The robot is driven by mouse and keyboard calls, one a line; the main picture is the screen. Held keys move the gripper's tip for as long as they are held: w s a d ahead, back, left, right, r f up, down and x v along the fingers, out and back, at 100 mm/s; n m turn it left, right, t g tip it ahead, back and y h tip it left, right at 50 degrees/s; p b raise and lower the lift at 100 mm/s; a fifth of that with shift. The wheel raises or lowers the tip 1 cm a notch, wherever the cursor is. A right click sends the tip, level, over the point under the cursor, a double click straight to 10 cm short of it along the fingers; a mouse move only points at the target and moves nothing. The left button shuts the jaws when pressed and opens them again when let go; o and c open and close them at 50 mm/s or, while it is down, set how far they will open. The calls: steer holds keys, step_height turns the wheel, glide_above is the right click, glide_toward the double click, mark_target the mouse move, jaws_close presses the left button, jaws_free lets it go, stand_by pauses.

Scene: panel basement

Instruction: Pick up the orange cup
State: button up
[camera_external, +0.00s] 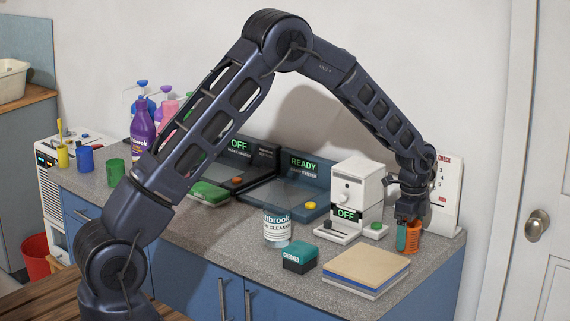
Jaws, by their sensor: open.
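The orange cup (413,238) stands on the grey counter at its right end, near the white CHECK board. My gripper (408,220) points down right at the cup, with its fingers at the cup's rim. The jaws are open. The fingers partly cover the cup, and I cannot tell whether they touch it. A narrow teal piece (401,237) shows against the cup's left side; I cannot tell what it is.
Left of the cup stand a white machine (349,190) marked OFF and a green button (376,227). The CHECK board (447,193) is close on the right.

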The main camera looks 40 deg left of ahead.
steer(key=c, duration=1.1)
steer(key=shift+r, duration=0.25)
step_height(320, 180, up, 20)
steer(key=shift+f, duration=0.25)
stand_by(0.7)
